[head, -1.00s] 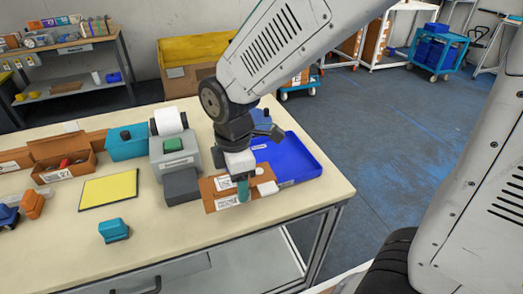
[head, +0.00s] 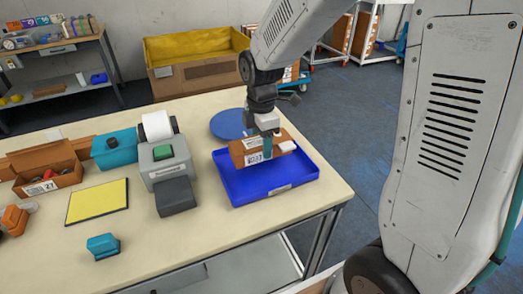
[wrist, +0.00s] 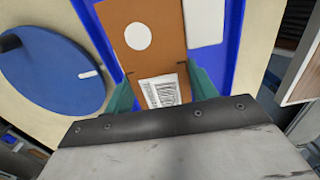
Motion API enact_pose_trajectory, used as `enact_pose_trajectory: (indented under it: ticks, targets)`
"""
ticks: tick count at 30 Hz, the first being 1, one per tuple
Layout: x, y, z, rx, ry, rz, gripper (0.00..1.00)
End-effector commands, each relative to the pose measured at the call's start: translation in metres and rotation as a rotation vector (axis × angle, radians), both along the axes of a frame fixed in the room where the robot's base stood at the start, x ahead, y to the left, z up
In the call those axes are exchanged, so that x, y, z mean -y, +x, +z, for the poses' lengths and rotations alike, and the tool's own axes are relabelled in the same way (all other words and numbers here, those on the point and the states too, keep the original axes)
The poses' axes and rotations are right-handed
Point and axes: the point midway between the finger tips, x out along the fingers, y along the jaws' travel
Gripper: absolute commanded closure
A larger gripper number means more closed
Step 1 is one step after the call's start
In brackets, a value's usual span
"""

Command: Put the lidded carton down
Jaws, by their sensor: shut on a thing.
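The lidded carton (head: 240,153) is a brown box with white labels. My gripper (head: 267,150) is shut on it, with a teal finger on its near side. In the head view the carton is over the blue tray (head: 234,192), towards its back part; I cannot tell whether it touches the tray floor. In the wrist view the carton (wrist: 154,50) shows a white round spot and a barcode label between the two teal fingers (wrist: 165,92). The carton's far side is hidden.
A grey label printer (head: 165,165) with a white roll stands left of the tray. A round blue disc (head: 229,123) lies behind the tray. A yellow pad (head: 97,201) and a teal block (head: 103,246) lie on the table to the left. Bare tabletop shows in front of the tray.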

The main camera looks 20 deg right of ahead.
Motion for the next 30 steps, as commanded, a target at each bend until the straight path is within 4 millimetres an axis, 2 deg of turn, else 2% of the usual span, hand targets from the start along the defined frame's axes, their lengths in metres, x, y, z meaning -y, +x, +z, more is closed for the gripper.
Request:
enact_pose_trajectory:
  ticks: [4,9,20,21,23,24,30]
  targets:
    - [0.001,0.001,-0.01,-0.003,0.0,0.0,0.66]
    - [0.001,0.0,-0.033,-0.003,0.0,0.0,0.66]
    - [0.001,0.001,-0.037,0.0,0.0,0.0,0.66]
    - [0.001,0.001,-0.038,0.0,0.0,0.0,0.41]
    - [0.001,0.001,-0.038,0.001,0.0,0.0,0.24]
    - [0.001,0.001,-0.038,0.001,0.0,0.0,0.22]
    - [0.001,0.001,-0.038,0.0,0.0,0.0,0.22]
